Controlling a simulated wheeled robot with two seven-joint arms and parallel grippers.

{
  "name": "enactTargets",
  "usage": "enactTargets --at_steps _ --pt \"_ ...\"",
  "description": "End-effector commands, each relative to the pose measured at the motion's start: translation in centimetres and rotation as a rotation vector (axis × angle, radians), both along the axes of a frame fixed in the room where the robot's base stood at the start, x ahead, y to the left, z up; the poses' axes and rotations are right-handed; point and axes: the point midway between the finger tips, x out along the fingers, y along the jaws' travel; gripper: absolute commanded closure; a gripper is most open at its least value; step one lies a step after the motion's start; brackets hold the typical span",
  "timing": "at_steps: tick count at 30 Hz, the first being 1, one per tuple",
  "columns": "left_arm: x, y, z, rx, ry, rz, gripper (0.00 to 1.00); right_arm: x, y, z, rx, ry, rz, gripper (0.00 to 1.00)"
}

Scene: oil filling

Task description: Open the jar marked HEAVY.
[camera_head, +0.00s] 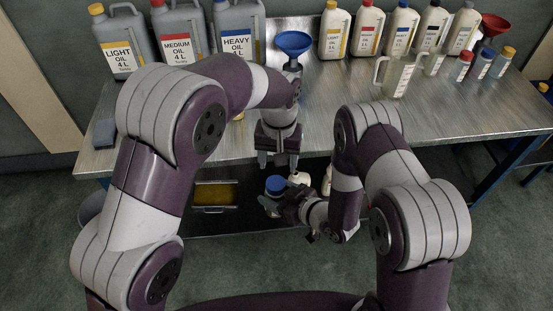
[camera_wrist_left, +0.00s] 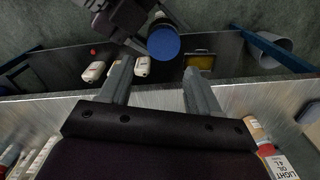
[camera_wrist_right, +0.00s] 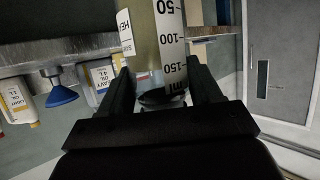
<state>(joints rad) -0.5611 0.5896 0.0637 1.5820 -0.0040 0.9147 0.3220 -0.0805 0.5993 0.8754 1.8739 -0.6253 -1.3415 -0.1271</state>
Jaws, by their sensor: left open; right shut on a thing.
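The jar (camera_wrist_right: 158,32) is clear, with an amber tint, a volume scale and a white label whose visible letters begin "HE". My right gripper (camera_wrist_right: 160,78) is shut around its side. Its blue lid (camera_head: 275,183) is on top in the head view, in front of the table edge; the lid also shows in the left wrist view (camera_wrist_left: 163,43). My left gripper (camera_head: 278,160) is open and empty, above and slightly behind the lid. In the left wrist view the lid lies beyond the open fingers (camera_wrist_left: 153,75), not between them.
A blue funnel (camera_head: 293,42) and the HEAVY OIL can (camera_head: 238,38) stand on the metal table (camera_head: 450,110) behind my left arm. A clear measuring jug (camera_head: 397,77) stands to the right. A yellow-filled tray (camera_head: 215,195) and white bottles (camera_wrist_left: 142,66) are below the table edge.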

Motion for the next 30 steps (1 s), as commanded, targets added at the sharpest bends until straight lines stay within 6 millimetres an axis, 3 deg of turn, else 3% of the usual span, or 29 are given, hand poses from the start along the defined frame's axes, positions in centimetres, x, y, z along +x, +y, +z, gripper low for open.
enactTargets --at_steps 6,12,15,19,30 --pt "-0.2 0.2 0.5 0.0 0.013 -0.871 0.37 0.0 0.0 0.0 0.001 -0.001 0.0 1.0" --pt "-0.4 0.4 0.6 -0.004 0.032 -1.458 0.37 0.0 0.0 0.0 0.001 -0.001 0.0 1.0" --pt "-0.5 0.4 0.6 -0.007 0.034 -1.61 0.37 0.0 0.0 0.0 0.001 -0.001 0.0 1.0" --pt "-0.5 0.5 -0.2 -0.009 0.039 -1.687 0.37 0.0 0.0 0.0 0.001 -0.001 0.0 1.0" --pt "-0.6 0.6 -6.6 -0.009 0.037 -1.689 0.37 0.0 0.0 0.0 0.001 -0.001 0.0 1.0"
